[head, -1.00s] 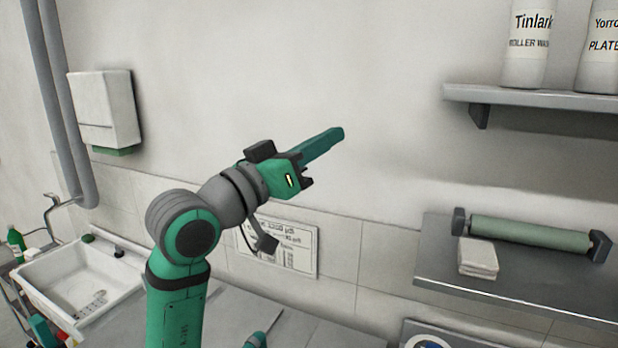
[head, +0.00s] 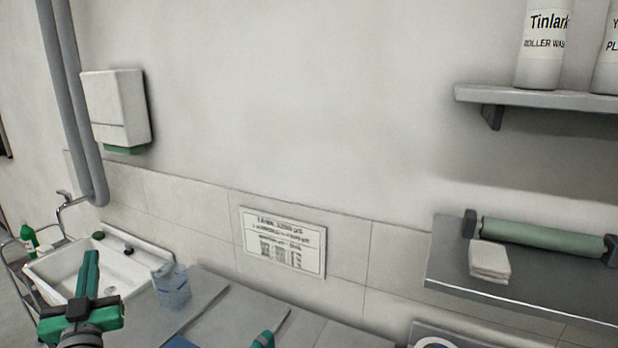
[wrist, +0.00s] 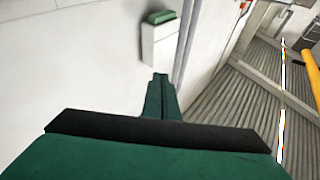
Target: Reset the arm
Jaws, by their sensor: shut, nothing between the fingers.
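My gripper (head: 90,268) is at the lower left of the head view, in front of the sink. Its green fingers point up and lie together, shut and empty. In the wrist view my gripper's fingers (wrist: 160,84) also show closed with nothing between them. Most of my arm is below the head view's bottom edge and out of sight.
A sink (head: 140,268) is behind my gripper, with a green bottle (head: 29,239) beside it. A crumpled clear bluish item (head: 172,287) stands on the counter. At right, a shelf (head: 500,288) bears a green roller (head: 540,238) and white pads (head: 489,260). A dispenser (head: 118,108) hangs on the wall.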

